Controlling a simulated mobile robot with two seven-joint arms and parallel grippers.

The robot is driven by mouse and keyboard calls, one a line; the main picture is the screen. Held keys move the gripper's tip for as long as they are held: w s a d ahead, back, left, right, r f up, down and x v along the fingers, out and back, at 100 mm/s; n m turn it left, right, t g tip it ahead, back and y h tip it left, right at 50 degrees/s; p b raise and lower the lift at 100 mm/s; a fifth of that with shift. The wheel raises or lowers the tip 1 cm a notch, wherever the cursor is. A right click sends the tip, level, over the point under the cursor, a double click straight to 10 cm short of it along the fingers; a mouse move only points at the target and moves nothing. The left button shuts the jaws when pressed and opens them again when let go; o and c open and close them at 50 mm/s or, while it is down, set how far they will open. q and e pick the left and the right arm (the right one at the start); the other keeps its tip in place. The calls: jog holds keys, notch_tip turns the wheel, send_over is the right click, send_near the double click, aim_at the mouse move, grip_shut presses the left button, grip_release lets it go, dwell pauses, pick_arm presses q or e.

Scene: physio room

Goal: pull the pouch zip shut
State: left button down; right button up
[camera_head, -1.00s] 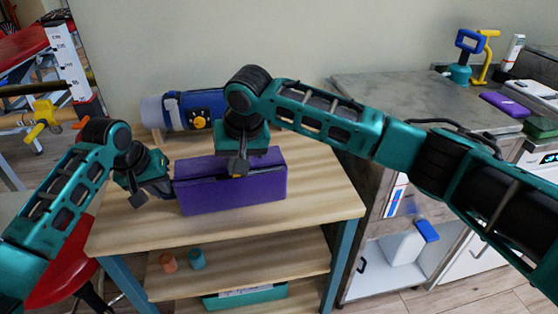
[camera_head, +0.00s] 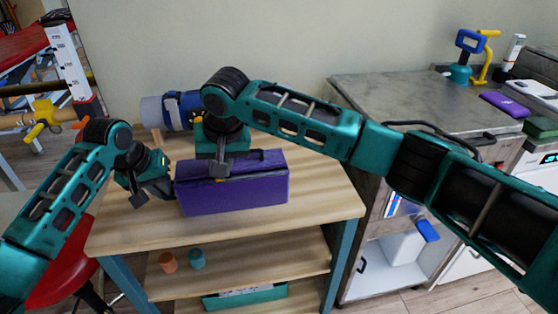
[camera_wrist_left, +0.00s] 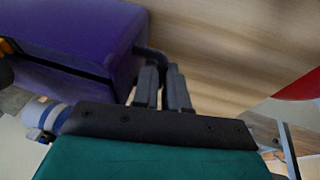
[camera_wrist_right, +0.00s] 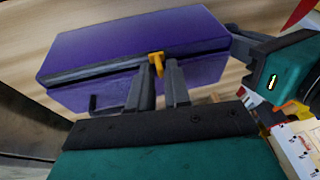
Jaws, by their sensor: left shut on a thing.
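The purple pouch (camera_head: 235,193) lies on the wooden table. In the right wrist view, a dark slit runs along the pouch (camera_wrist_right: 110,45), with the yellow zip pull (camera_wrist_right: 156,59) on it. The slit looks wider and darker to the left of the pull there. My left gripper (camera_head: 168,188) is at the pouch's left end. In the left wrist view, its fingers (camera_wrist_left: 163,72) are shut on a dark end loop (camera_wrist_left: 148,53), partly hidden.
A blue and grey roll (camera_head: 180,110) lies behind the pouch. The table top (camera_head: 325,195) is clear to the right. An orange cup (camera_head: 168,262) and a teal cup (camera_head: 197,259) stand on the shelf below. A grey-topped cabinet (camera_head: 400,95) stands at the right.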

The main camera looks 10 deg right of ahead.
pick_arm(q)
jog(key=shift+a, duration=0.1)
pick_arm(e)
jog(key=o, duration=0.5)
jog(key=shift+c, duration=0.2)
notch_tip(320, 180, up, 8)
dwell(0.6)
pick_arm(q)
jog(key=c, duration=1.2)
grip_release()
jog(key=shift+r, duration=0.1)
pick_arm(e)
jog(key=shift+r, duration=0.1)
pick_arm(q)
notch_tip(320, 180, up, 9)
jog(key=p, duration=1)
jog(key=shift+p, duration=0.4)
pick_arm(e)
notch_tip(320, 180, up, 11)
jog(key=shift+f, duration=0.2)
